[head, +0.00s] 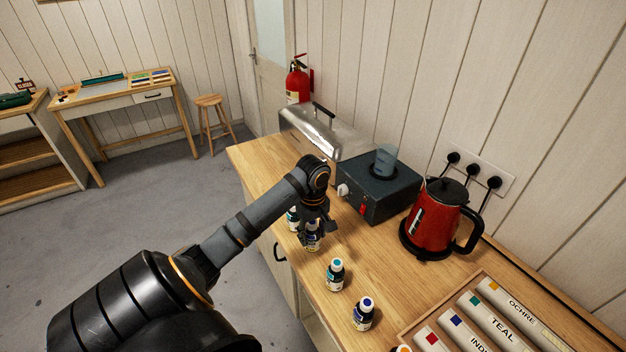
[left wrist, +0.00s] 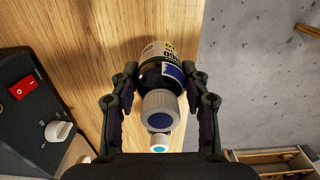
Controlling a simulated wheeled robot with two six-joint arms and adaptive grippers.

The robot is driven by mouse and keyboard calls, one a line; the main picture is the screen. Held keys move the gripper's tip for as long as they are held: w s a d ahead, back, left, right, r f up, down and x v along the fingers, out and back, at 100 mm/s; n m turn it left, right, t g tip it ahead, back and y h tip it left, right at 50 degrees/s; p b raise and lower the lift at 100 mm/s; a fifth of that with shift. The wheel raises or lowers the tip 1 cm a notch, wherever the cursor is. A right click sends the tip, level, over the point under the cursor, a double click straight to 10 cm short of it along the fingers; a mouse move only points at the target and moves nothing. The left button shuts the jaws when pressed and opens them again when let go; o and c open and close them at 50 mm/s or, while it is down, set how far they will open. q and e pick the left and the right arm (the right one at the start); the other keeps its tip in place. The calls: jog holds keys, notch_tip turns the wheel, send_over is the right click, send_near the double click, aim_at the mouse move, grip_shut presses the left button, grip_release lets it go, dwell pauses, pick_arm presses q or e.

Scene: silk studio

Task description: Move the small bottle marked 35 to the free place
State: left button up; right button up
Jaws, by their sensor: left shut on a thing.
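My left gripper (head: 318,224) is shut on a small dark bottle (head: 312,241) with a pale label, near the counter's front edge. In the left wrist view the same bottle (left wrist: 161,82) is between the two fingers, its grey-white cap towards the camera. I cannot read a number on it or tell whether it touches the counter. A teal-capped bottle (head: 292,218) is close behind it, partly hidden by my gripper. Another teal-capped bottle (head: 336,277) and a blue-capped bottle (head: 363,317) stand nearer along the front edge. My right gripper is not in view.
A dark burner box (head: 378,192) with a glass beaker stands behind my gripper, with a metal case (head: 318,132) at its left. A red kettle (head: 433,222) and a tray of labelled tubes (head: 413,328) are at the right. Bare wood (head: 370,262) lies before the kettle.

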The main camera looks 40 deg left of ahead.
aim_at(313, 240)
pick_arm(q)
jog(key=shift+w+f, duration=0.2)
notch_tip(313, 240, down, 2)
jog(key=shift+a+f+p, duration=0.1)
jog(key=shift+f+p, duration=0.15)
jog(key=shift+p, duration=0.3)
jog(key=shift+f, duration=0.45)
jog(key=shift+f, duration=0.1)
jog(key=o, duration=1.2)
